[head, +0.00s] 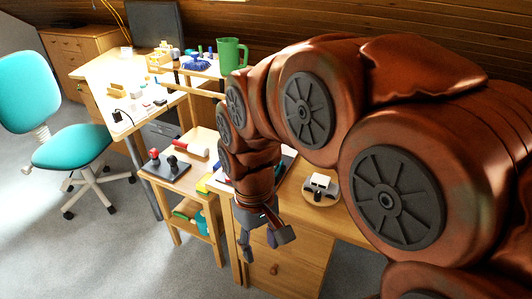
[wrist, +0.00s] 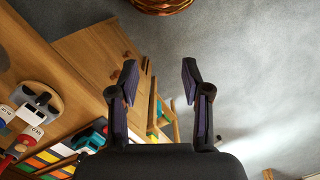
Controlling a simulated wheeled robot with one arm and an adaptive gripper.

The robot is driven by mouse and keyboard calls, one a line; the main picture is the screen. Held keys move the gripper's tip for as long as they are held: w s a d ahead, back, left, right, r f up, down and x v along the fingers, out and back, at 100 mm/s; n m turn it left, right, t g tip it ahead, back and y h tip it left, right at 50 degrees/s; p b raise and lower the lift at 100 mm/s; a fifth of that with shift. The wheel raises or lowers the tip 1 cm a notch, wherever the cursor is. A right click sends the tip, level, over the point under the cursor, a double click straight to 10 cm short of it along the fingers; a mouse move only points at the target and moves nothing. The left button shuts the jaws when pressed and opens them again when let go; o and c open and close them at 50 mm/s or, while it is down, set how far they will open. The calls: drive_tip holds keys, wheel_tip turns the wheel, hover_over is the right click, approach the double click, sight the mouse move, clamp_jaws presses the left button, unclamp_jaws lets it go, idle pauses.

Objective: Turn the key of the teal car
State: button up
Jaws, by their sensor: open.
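My gripper (head: 264,243) hangs at the end of my arm in front of the wooden desk, fingers pointing down. In the wrist view the two fingers of my gripper (wrist: 159,78) are spread with nothing between them. A teal toy (wrist: 92,136), partly dark, shows at the lower left of that view, left of the fingers and apart from them. It looks like the teal car, but it is partly cut off from view behind my gripper. I cannot make out a key on it. In the head view my arm hides that part of the desk.
A round wooden base with a white toy (head: 320,187) stands on the desk right of my gripper. A small side table (head: 172,187) with a dark joystick-like panel stands to the left. A teal chair (head: 70,145) is farther left.

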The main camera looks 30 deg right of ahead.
drive_tip(key=w+d+r+p, duration=0.2)
drive_tip(key=w+d, duration=0.2)
drive_tip(key=w, duration=0.4)
drive_tip(key=w+d+r+p, duration=0.2)
drive_tip(key=w+d, duration=0.1)
drive_tip(key=w, duration=0.5)
drive_tip(key=shift+t, duration=0.8)
drive_tip(key=w+d+f+p, duration=0.1)
drive_tip(key=w+d, duration=0.3)
drive_tip(key=d, duration=0.1)
drive_tip(key=w+d+f+p, duration=0.1)
drive_tip(key=w+d+p, duration=0.1)
drive_tip(key=w+d, duration=0.2)
drive_tip(key=w+d+f+p, duration=0.1)
drive_tip(key=w+d, duration=0.4)
drive_tip(key=d, duration=0.1)
drive_tip(key=shift+d+f+p, duration=0.15)
drive_tip(key=shift+f+p, duration=0.05)
drive_tip(key=shift+p, duration=0.15)
drive_tip(key=shift+w+f+p, duration=0.1)
drive_tip(key=shift+f+p, duration=0.95)
drive_tip(key=shift+f, duration=2.7)
clamp_jaws()
